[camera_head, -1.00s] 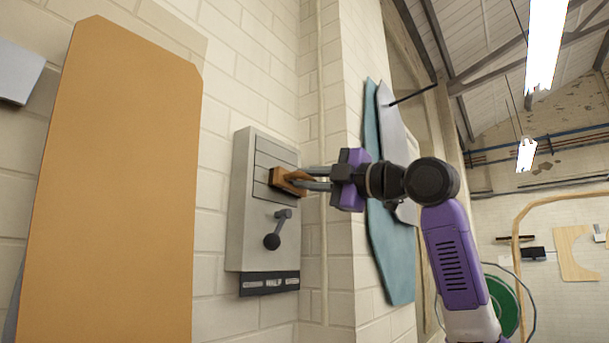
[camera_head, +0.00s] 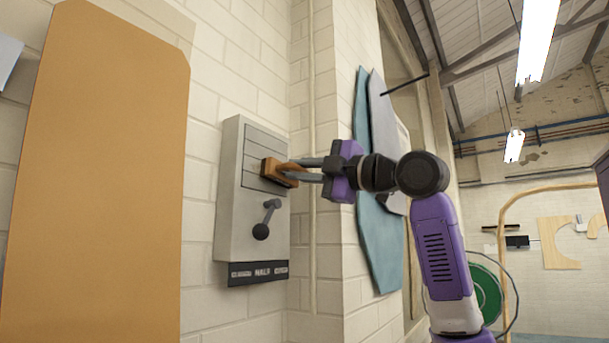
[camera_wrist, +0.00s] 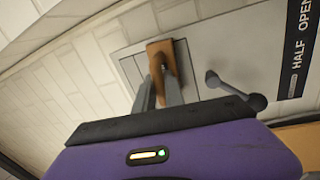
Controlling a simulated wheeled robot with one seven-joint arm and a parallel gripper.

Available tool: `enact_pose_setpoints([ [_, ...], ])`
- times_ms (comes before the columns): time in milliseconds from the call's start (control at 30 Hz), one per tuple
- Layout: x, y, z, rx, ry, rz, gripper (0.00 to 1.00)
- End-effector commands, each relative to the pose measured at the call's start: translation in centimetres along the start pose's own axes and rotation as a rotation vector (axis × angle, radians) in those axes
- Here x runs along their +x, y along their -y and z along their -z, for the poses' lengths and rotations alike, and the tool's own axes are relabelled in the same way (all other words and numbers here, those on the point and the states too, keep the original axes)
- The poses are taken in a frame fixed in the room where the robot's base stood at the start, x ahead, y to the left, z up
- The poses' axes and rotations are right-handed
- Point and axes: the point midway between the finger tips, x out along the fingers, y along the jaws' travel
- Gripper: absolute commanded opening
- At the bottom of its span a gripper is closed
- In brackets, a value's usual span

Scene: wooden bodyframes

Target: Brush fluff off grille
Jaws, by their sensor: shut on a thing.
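A grey wall box (camera_head: 236,235) is fixed to the white brick wall. Its upper front is a slatted grille (camera_head: 264,145), which also shows in the wrist view (camera_wrist: 133,72). My gripper (camera_head: 292,170) is shut on an orange-brown wooden brush (camera_head: 272,168). The brush is against or very close to the grille's right part; I cannot tell if it touches. In the wrist view the brush (camera_wrist: 158,55) lies across the slats between my fingertips. I cannot make out any fluff on the grille.
A dark lever with a ball knob (camera_head: 261,231) sticks out below the grille, over a label plate (camera_head: 258,272) reading HALF. A large orange panel (camera_head: 100,180) stands at the left. Teal and grey sheets (camera_head: 375,235) hang on the wall at the right.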

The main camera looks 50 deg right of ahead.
Motion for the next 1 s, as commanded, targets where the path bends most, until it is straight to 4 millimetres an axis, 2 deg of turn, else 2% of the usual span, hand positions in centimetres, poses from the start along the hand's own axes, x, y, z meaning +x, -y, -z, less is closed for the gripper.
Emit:
enact_pose_setpoints([
  [100, 0.0, 0.1, 0.9, -0.002, -0.001, -0.001, 0.0],
  [367, 0.0, 0.2, 1.8, 0.0, -0.002, 0.0, 0.0],
  [700, 0.1, 0.5, 4.5, -0.001, -0.003, 0.0, 0.0],
  [1000, 0.1, 0.7, 5.5, -0.002, -0.003, 0.001, 0.0],
])
